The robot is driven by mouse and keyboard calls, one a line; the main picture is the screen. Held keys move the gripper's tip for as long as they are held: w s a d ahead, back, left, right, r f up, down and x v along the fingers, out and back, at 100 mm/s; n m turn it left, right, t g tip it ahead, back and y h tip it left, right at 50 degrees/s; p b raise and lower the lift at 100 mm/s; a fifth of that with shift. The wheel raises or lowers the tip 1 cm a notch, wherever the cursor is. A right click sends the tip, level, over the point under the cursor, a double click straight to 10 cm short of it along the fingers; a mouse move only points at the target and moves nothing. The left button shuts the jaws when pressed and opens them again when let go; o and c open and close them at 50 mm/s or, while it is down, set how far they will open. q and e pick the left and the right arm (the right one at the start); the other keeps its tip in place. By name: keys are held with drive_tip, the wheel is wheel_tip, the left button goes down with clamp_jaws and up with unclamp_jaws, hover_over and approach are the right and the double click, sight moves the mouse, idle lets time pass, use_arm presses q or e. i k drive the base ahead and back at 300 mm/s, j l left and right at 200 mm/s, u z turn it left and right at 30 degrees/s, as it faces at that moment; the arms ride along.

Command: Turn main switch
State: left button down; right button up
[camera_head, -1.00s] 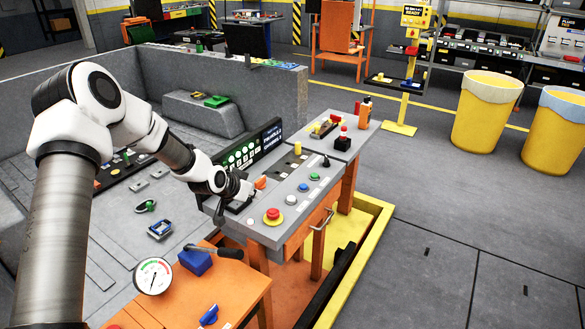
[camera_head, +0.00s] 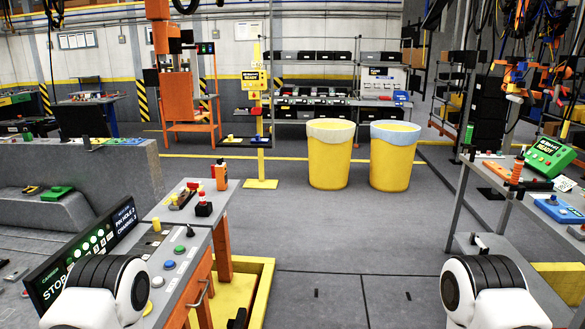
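No thing in view can be made out for certain as the main switch. The grey control console (camera_head: 194,246) stands at the lower left with a green button (camera_head: 179,249), a blue button (camera_head: 169,264), a black knob (camera_head: 190,231) and a yellow knob (camera_head: 157,225). A dark display panel (camera_head: 84,260) with green lights stands along its left side. My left arm's white and black joint covers the console's near part. My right arm's matching joint is at the lower right, in front of a grey bench. Both grippers are out of view.
Two yellow bins (camera_head: 331,155) stand further back. The right bench holds a green device (camera_head: 550,154) and a blue box (camera_head: 558,208). The middle floor is clear.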

sight(193, 185)
drive_tip(key=i+l+u, duration=0.1)
drive_tip(key=u, duration=0.25)
drive_tip(key=i+l+u, duration=0.2)
drive_tip(key=i+u, duration=0.2)
drive_tip(key=k+j, duration=0.05)
